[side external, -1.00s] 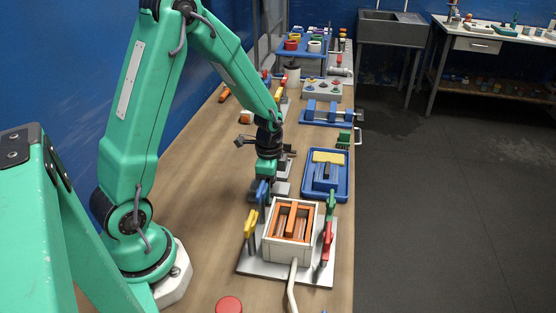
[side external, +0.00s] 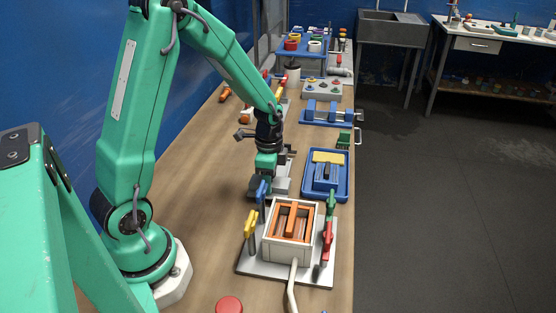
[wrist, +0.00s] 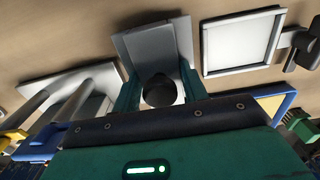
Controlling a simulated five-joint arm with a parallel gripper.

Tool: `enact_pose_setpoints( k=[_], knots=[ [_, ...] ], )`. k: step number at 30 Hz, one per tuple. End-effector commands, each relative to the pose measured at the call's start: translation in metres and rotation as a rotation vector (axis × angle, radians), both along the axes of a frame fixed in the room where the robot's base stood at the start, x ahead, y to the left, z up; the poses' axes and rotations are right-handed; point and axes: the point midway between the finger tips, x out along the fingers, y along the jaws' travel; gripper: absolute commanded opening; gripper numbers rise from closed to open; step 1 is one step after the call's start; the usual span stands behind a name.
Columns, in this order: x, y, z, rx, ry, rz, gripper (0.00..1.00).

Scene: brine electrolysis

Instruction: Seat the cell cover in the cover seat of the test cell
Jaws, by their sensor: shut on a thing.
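My gripper (side external: 264,178) is low over the table, behind the clamp posts. In the wrist view its green fingers (wrist: 159,82) stand on either side of a dark round knob (wrist: 160,92), shut on it. A flat grey plate (wrist: 152,42) shows beyond the knob; knob and plate look like the cell cover. Whether the plate touches anything below cannot be told. The test cell appears to be the white box (side external: 285,254) with orange bars inside, in front of my gripper in the side view. I cannot make out the cover seat for certain.
Yellow (side external: 250,224), blue (side external: 262,192), green (side external: 331,203) and red (side external: 327,236) clamps stand around the white box. A blue tray (side external: 344,190) is to its back right. A pale framed square (wrist: 243,43) lies beside the held plate. Bare table (side external: 190,230) is at left.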

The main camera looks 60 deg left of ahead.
Motion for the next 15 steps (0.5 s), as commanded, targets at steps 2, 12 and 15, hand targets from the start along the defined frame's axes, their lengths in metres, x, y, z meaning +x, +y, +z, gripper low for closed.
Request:
enact_pose_setpoints(
  k=[2, 12, 15],
  knots=[
    [0.001, 0.0, 0.01, 0.001, -0.004, 0.0, 0.17],
    [0.001, 0.0, 0.058, 0.001, -0.004, 0.0, 0.17],
    [0.001, 0.0, 0.069, 0.001, -0.004, 0.0, 0.17]
  ],
)
